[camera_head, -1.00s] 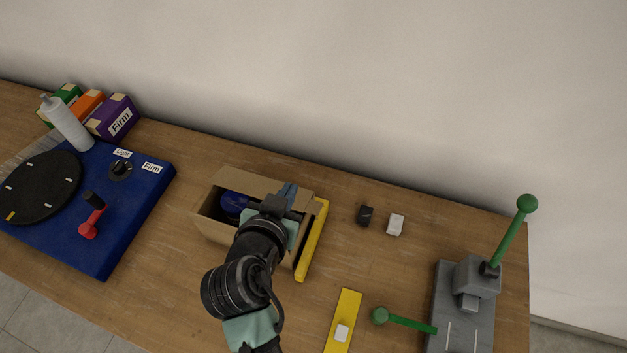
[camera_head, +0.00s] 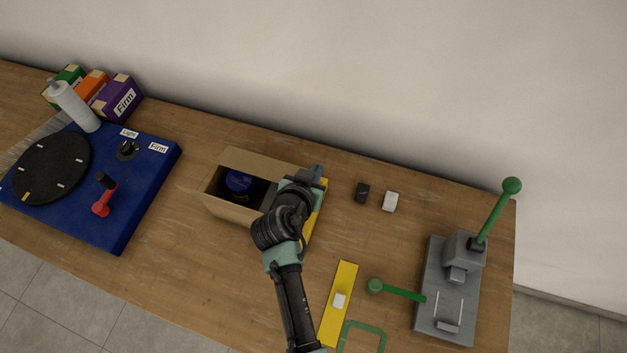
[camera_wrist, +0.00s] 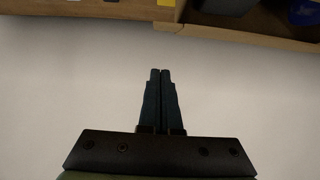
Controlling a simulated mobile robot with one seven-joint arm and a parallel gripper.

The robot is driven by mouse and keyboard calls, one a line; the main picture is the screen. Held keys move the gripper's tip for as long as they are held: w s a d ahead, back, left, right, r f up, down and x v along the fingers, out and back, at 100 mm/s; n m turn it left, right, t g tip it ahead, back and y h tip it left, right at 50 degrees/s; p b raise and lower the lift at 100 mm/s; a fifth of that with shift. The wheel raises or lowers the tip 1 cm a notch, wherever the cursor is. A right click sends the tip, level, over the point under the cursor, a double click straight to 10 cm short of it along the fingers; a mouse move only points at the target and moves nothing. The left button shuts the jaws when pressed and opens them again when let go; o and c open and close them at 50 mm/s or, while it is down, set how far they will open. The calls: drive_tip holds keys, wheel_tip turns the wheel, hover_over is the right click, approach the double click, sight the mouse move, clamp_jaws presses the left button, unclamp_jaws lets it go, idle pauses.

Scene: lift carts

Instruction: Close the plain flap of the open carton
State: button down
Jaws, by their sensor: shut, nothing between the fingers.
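The open carton (camera_head: 230,210) is brown cardboard and stands on the wooden table in the head view. A dark blue round item (camera_head: 238,182) lies inside it. A yellow strip (camera_head: 315,226) runs along its right side, partly behind my arm. I cannot tell the plain flap apart with certainty; my arm hides the carton's right part. My gripper (camera_head: 317,171) is shut and empty over the carton's far right corner. In the wrist view my gripper (camera_wrist: 160,73) points at the pale wall, with the carton's edge (camera_wrist: 250,39) at the top right, apart from the fingertips.
A black block (camera_head: 362,192) and a white block (camera_head: 390,202) lie right of the carton. A yellow bar (camera_head: 340,300) lies nearer the front. A grey lever device (camera_head: 450,290) stands at right, a blue turntable base (camera_head: 125,205) at left. The wall rises behind the table.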

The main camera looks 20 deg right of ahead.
drive_tip(key=shift+s+a+f+p, duration=0.1)
drive_tip(key=shift+s+f+p, duration=0.05)
drive_tip(key=shift+f, duration=0.5)
drive_tip(key=shift+s+a+f+p, duration=0.15)
drive_tip(key=shift+s+f, duration=0.05)
drive_tip(key=shift+f, duration=0.45)
drive_tip(key=shift+s+a+f+p, duration=0.1)
drive_tip(key=shift+s+f+p, duration=0.05)
drive_tip(key=shift+f, duration=0.5)
drive_tip(key=shift+s+a+f+b, duration=0.1)
drive_tip(key=shift+s+f+b, duration=0.15)
drive_tip(key=shift+f+b, duration=0.55)
drive_tip(key=shift+r, duration=0.5)
